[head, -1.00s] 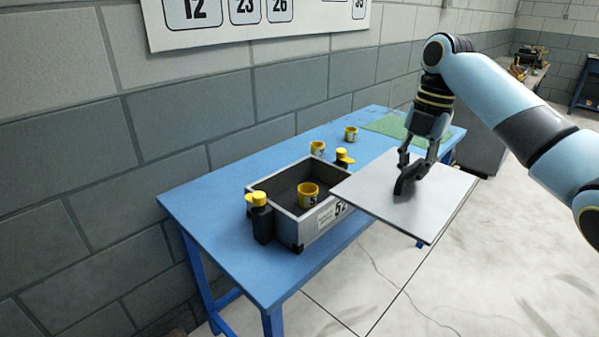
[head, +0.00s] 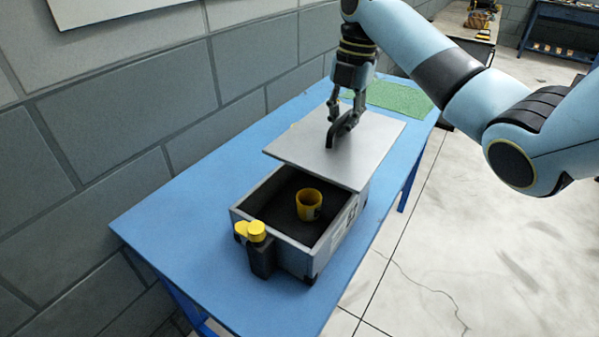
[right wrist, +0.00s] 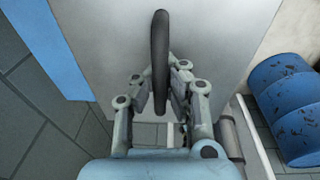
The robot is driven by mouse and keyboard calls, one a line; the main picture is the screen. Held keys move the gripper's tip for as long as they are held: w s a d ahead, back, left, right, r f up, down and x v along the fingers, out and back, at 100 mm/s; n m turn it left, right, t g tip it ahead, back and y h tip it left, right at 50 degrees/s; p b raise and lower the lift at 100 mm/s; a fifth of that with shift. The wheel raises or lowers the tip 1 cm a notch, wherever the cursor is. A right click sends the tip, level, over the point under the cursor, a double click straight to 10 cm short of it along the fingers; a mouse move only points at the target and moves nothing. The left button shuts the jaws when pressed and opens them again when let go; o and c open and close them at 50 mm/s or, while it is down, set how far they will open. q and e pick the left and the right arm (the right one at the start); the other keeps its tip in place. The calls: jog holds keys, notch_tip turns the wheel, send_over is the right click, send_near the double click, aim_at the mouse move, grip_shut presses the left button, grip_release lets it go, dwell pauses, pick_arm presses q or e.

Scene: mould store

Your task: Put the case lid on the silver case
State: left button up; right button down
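The case lid (head: 300,150) is a flat grey plate with a black handle. My right gripper (head: 337,118) is shut on that handle and holds the lid roughly level above the back part of the silver case. The right wrist view shows the handle between the fingers (right wrist: 158,98) and the lid (right wrist: 110,40) beyond. The silver case (head: 290,252) stands open on the blue table, its front part uncovered. A yellow cup (head: 310,204) is inside it on the dark floor. The case's far end is hidden under the lid. My left gripper is not in view.
Yellow-capped black latches (head: 256,246) stick out at the case's near-left end. The blue table (head: 190,210) is clear left of the case. A green mat (head: 400,97) lies at its far end. A blue drum (right wrist: 290,100) shows in the right wrist view.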

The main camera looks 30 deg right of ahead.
aim_at(314, 145)
jog(key=a+f, duration=0.1)
jog(key=a, duration=0.1)
jog(key=a+f, duration=0.1)
jog(key=a, duration=0.1)
jog(key=a+f+p, duration=0.1)
jog(key=a, duration=0.1)
jog(key=shift+a+f, duration=0.2)
jog(key=shift+a, duration=0.2)
jog(key=shift+a+f, duration=0.9)
jog(key=shift+a, duration=0.1)
notch_tip(314, 145, down, 4)
jog(key=shift+f+p, duration=0.1)
jog(key=shift+p, duration=0.3)
jog(key=c, duration=1.5)
grip_release()
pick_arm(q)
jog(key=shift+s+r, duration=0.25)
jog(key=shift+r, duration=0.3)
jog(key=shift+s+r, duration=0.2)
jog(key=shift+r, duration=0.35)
